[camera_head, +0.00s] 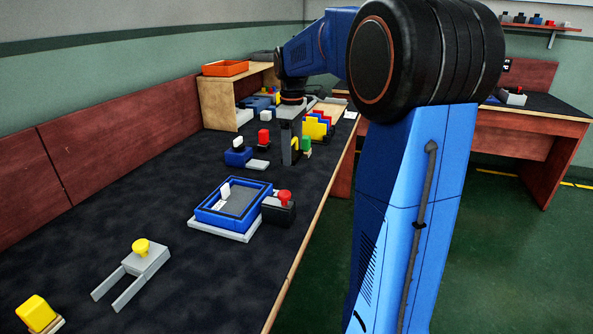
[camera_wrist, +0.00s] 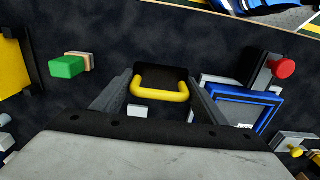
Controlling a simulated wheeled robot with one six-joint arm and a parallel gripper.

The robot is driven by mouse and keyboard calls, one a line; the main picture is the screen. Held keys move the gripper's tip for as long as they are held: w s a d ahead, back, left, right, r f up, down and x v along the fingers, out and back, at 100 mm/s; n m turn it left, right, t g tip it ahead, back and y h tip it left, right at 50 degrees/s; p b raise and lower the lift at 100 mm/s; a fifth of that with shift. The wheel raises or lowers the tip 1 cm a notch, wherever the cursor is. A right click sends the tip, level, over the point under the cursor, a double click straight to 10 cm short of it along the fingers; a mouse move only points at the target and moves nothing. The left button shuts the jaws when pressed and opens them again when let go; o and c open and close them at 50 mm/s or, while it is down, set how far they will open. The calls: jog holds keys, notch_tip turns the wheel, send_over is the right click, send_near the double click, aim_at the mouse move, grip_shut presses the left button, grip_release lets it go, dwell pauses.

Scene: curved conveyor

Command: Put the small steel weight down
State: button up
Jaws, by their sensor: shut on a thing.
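My gripper (camera_head: 290,155) is over the dark bench top in the head view, fingers pointing down. In the wrist view, my gripper (camera_wrist: 160,85) is shut on a dark block with a yellow handle, which I take to be the small steel weight (camera_wrist: 160,76). The weight sits between the two grey fingers, with its yellow handle facing the camera. In the head view the yellow handle (camera_head: 295,146) shows beside the fingers, and the rest is mostly hidden. I cannot tell whether the weight touches the bench.
A blue-rimmed tray (camera_head: 205,213) and a red-knobbed dark block (camera_head: 279,212) stand nearer the camera. A blue block with a white piece (camera_head: 238,157) is at left. Bare bench (camera_head: 190,160) lies left of these.

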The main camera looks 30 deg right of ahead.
aim_at(293, 140)
jog(key=shift+f, duration=3.45)
jog(key=o, duration=1.5)
jog(key=shift+f, duration=0.1)
jog(key=shift+o, duration=0.2)
notch_tip(293, 140, up, 12)
jog(key=shift+r, duration=0.1)
